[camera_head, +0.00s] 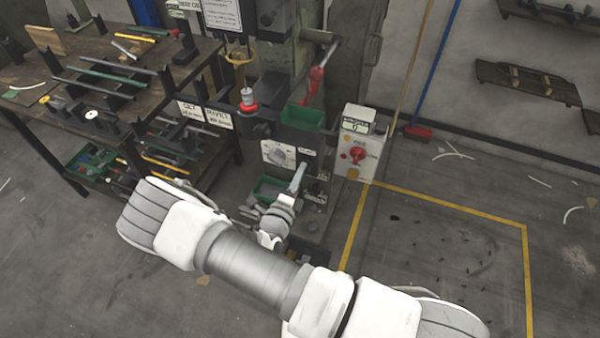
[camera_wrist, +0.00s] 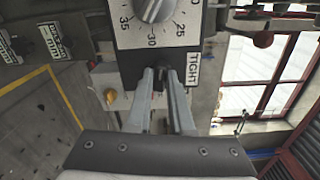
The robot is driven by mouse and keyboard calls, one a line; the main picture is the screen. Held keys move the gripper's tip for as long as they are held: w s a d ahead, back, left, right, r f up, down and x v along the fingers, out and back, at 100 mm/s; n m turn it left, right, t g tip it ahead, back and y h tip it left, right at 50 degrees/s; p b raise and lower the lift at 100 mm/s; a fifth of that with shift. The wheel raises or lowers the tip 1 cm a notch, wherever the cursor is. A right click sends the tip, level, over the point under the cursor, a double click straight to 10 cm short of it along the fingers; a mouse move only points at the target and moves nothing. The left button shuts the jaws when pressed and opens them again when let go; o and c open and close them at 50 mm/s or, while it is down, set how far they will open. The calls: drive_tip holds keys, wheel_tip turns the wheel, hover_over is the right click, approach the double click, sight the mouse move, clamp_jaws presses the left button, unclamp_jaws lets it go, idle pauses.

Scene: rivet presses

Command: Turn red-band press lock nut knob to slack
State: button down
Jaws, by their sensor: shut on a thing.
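The press stands in the middle of the head view, with a red band (camera_head: 248,107) on its post. Its white dial plate (camera_head: 279,153) also shows in the wrist view (camera_wrist: 130,35), with a round grey dial knob (camera_wrist: 155,8) and numbers around it. A TIGHT label (camera_wrist: 193,69) sits beside the plate's lower edge. My gripper (camera_head: 299,170) is in front of the press, just below the dial plate. In the wrist view its fingers (camera_wrist: 161,76) are shut on a small dark part, apparently the lock nut knob (camera_wrist: 159,74), mostly hidden between them.
A green bin (camera_head: 302,117) sits above the dial, and a red-handled lever (camera_head: 315,82) rises behind it. A control box (camera_head: 355,150) with a red knob stands to the right. A cluttered workbench (camera_head: 100,75) is at left. Yellow-marked floor (camera_head: 440,250) lies open at right.

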drive_tip(key=c, duration=0.8)
unclamp_jaws()
drive_tip(key=shift+s, duration=0.1)
drive_tip(key=v, duration=1.7)
drive_tip(key=shift+s, duration=0.15)
